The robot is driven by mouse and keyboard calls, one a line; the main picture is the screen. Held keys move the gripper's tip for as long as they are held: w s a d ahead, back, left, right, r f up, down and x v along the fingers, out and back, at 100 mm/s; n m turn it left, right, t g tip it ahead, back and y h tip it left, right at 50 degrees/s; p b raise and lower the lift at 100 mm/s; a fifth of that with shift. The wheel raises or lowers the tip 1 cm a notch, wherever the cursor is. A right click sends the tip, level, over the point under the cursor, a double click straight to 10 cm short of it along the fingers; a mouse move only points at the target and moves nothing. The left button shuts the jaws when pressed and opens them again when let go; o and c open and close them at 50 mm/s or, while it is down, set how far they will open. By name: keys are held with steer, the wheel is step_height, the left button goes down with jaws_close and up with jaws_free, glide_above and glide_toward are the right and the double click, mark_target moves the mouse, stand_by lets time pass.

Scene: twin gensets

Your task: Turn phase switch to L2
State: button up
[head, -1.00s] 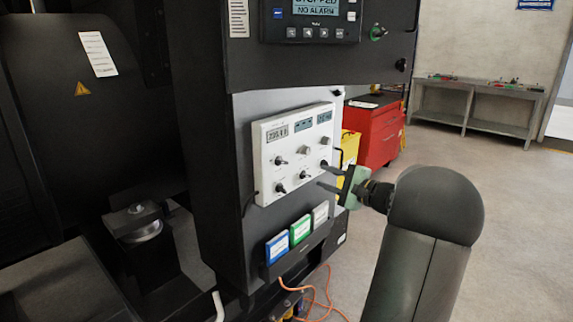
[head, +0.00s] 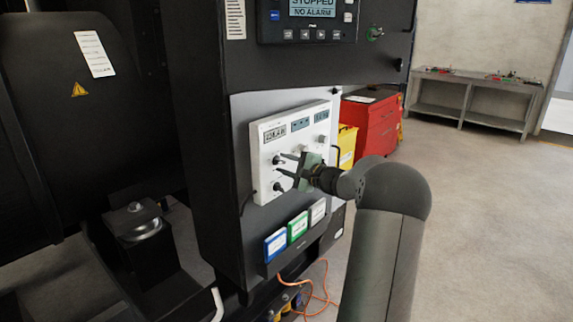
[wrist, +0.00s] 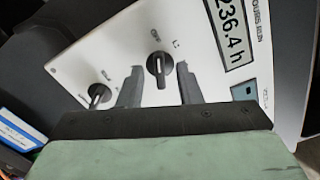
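The white control panel (head: 262,140) on the genset's front carries several dark rotary knobs. In the wrist view, a dark knob (wrist: 158,65) with a pale pointer line lies between my two fingers, below the display. Small lettering stands beside it, perhaps reading L2, but I cannot read it surely. My gripper (head: 283,164) is open. Its fingers stand either side of that knob with gaps showing; whether their tips reach its depth, I cannot tell. A second knob (wrist: 98,93) is left of the fingers. My gripper hides part of the panel's right side in the head view.
A display (wrist: 230,30) reads 236.4 h. Blue (head: 276,245), green (head: 298,226) and white boxes sit in a rack below the panel. An orange cable (head: 318,300) hangs beneath. A red cabinet (head: 375,125) stands behind; the floor at right is clear.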

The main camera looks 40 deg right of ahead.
jaws_close()
